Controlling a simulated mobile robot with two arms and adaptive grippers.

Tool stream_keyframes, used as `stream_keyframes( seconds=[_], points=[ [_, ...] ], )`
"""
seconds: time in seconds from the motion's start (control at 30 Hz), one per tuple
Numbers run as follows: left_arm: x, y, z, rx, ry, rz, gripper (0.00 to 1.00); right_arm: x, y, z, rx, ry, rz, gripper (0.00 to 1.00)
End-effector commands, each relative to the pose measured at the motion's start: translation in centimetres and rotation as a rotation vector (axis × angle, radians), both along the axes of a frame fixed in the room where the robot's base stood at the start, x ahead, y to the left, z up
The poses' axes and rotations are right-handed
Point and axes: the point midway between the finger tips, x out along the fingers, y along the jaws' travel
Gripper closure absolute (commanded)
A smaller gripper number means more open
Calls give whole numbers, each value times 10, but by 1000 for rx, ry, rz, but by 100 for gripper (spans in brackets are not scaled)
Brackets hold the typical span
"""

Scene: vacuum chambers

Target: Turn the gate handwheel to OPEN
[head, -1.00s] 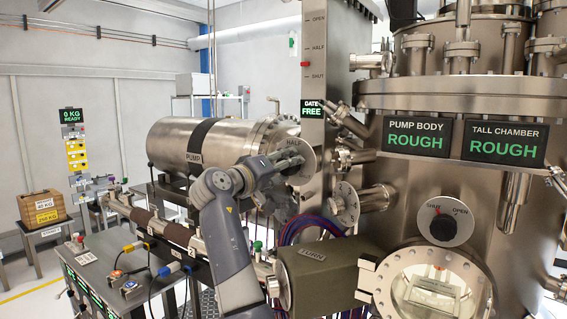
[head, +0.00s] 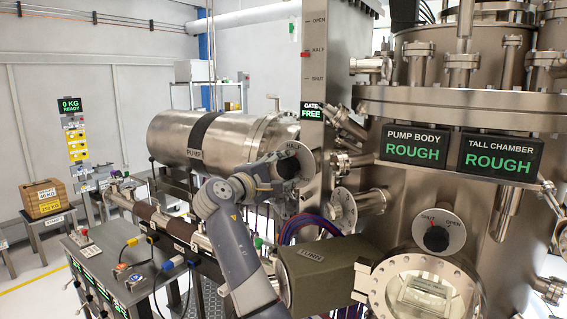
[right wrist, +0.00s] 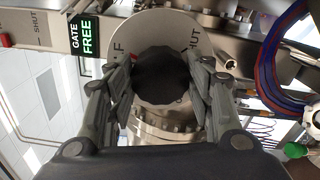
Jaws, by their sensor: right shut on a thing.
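The gate handwheel is a dark ribbed knob (right wrist: 163,78) in front of a round metal dial plate (head: 308,163), below the column with the gate sign. In the right wrist view the plate (right wrist: 165,27) shows SHUT at the right and a partly hidden letter F at the left. My right gripper (head: 278,172) is shut on the knob, one finger on each side. A small red mark shows by the left finger. The gate sign (head: 311,112) reads FREE. My left gripper is not in view.
A steel pump cylinder (head: 185,138) lies behind my right arm. A green-grey box (head: 318,275) and blue and red cables (head: 305,224) are close to its right. A separate SHUT/OPEN knob (head: 436,238) is on the chamber. Both chamber signs (head: 417,145) read ROUGH.

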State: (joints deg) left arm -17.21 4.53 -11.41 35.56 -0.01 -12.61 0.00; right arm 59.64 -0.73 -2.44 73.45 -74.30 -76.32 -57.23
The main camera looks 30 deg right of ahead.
Motion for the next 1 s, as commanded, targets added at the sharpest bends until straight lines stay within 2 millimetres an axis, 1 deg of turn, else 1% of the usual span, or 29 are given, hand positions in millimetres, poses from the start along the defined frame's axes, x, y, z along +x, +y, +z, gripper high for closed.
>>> stream_keyframes(
  seconds=[0.03,0.23,1.0],
  points=[
    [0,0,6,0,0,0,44,-1,-1,9,-27,32,0,75],
    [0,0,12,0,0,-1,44,0,-1,8,-99,207,-1,75],
    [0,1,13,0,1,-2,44,0,-1,9,-378,880,-7,75]
  ],
)
